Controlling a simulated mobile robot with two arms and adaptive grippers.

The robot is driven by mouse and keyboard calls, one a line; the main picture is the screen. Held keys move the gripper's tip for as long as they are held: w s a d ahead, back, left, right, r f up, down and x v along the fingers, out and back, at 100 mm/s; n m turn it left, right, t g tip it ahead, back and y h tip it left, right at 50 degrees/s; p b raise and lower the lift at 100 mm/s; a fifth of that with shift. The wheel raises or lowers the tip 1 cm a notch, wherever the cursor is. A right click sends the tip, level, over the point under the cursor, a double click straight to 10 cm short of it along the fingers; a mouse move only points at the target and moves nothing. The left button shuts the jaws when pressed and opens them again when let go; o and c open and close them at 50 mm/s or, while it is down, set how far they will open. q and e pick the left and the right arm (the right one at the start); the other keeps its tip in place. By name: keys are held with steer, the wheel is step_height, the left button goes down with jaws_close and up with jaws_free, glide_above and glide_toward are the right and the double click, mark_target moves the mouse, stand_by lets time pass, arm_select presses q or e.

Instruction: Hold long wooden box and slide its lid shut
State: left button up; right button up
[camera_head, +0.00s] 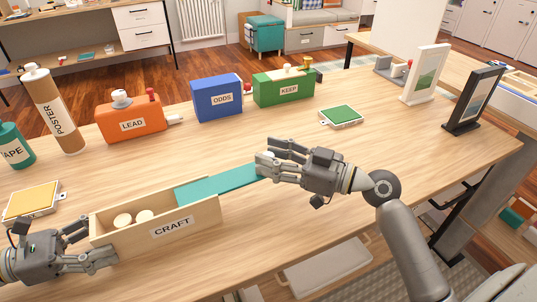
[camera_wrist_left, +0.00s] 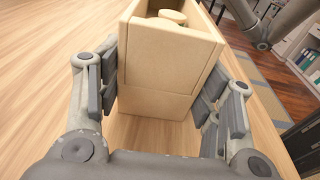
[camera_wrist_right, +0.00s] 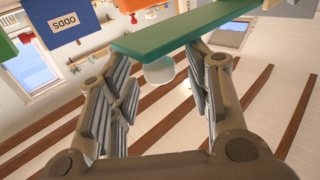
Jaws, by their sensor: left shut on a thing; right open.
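The long wooden box (camera_head: 143,238), labelled CRAFT, lies on the table at the front left. Its teal lid (camera_head: 232,181) is slid far out to the right, so the left part is uncovered and shows round pale objects (camera_head: 134,218) inside. My left gripper (camera_head: 106,252) is shut on the box's left end, and the left wrist view shows its fingers on both sides of the box end (camera_wrist_left: 165,70). My right gripper (camera_head: 268,160) is open at the lid's right end. In the right wrist view the lid's end (camera_wrist_right: 165,45) lies just beyond the spread fingertips.
Orange LEAD (camera_head: 132,125), blue ODDS (camera_head: 205,100) and green KEEP (camera_head: 275,90) boxes stand along the back. A green-topped tray (camera_head: 341,116) and picture frames (camera_head: 425,74) are at right.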

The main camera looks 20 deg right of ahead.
steer(key=shift+w+a, duration=0.4)
steer(key=shift+w, duration=0.05)
jaws_close()
